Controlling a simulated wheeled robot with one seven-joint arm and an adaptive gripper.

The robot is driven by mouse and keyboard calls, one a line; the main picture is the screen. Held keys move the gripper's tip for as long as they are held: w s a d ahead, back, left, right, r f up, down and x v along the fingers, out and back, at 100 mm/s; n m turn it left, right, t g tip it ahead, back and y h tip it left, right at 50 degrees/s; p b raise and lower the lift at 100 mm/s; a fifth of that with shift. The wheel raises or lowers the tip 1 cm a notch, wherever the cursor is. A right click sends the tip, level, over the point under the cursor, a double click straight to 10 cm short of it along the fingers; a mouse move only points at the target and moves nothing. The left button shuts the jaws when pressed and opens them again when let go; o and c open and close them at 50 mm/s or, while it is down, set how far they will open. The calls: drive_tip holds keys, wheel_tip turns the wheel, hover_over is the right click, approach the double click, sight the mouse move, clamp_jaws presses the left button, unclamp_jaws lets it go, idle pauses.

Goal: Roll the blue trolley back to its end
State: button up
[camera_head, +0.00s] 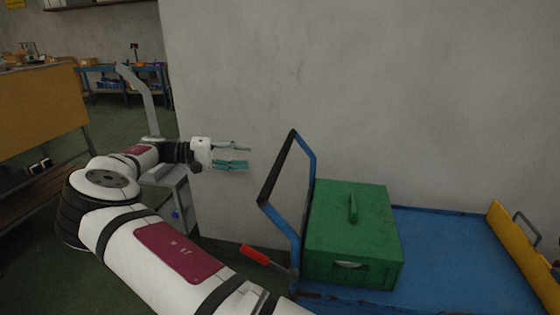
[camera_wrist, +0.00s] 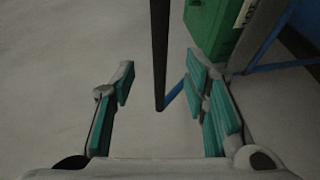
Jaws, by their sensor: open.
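The blue trolley (camera_head: 455,250) stands at the right in the head view, along the grey wall. Its upright push handle (camera_head: 311,152) is at the deck's left end, with a black grip bar (camera_head: 278,168). My gripper (camera_head: 248,156) is open and empty, left of the upper handle, fingers pointing right towards it, with a gap between. In the wrist view the black bar (camera_wrist: 159,50) runs down between the lines of my open fingers (camera_wrist: 162,90), seemingly beyond the tips. Neither finger visibly touches it.
A green box (camera_head: 350,235) sits on the deck beside the handle; it also shows in the wrist view (camera_wrist: 212,25). A red-gripped lever (camera_head: 255,256) sticks out low at the handle end. A yellow panel (camera_head: 525,250) stands at the right. Benches are at the back left.

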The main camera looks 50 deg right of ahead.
sight(281, 160)
drive_tip(key=x, duration=1.2)
drive_tip(key=shift+s+d+f, duration=0.1)
clamp_jaws()
